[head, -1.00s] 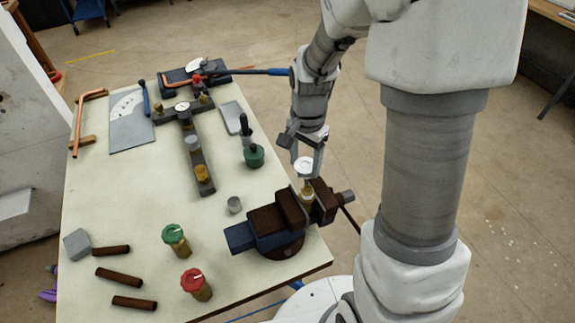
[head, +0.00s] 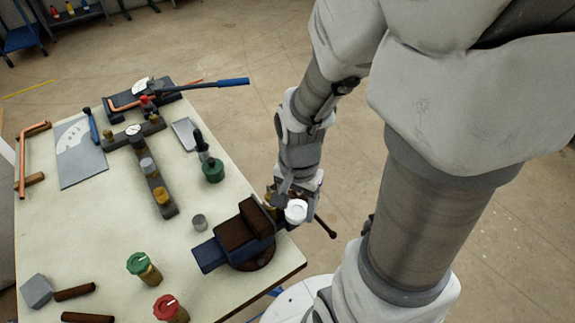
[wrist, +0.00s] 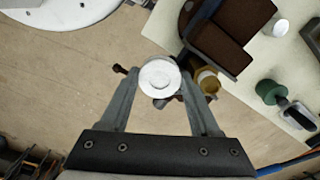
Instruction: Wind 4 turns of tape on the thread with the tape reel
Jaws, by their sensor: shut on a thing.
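My gripper (head: 294,203) is shut on the white tape reel (head: 296,212), beside the outer end of the vise (head: 215,254). In the wrist view the reel (wrist: 159,75) sits between the fingertips of my gripper (wrist: 160,84). A brass threaded fitting (wrist: 207,80) stands in the vise jaws, just right of the reel in that view, with a narrow gap or light contact; I cannot tell which. In the head view the fitting (head: 270,200) is partly hidden by my gripper. Tape on the thread cannot be made out.
The vise's dark handle (head: 325,227) sticks out past the table edge. Green-capped (head: 144,268) and red-capped (head: 170,308) fittings stand at the front.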

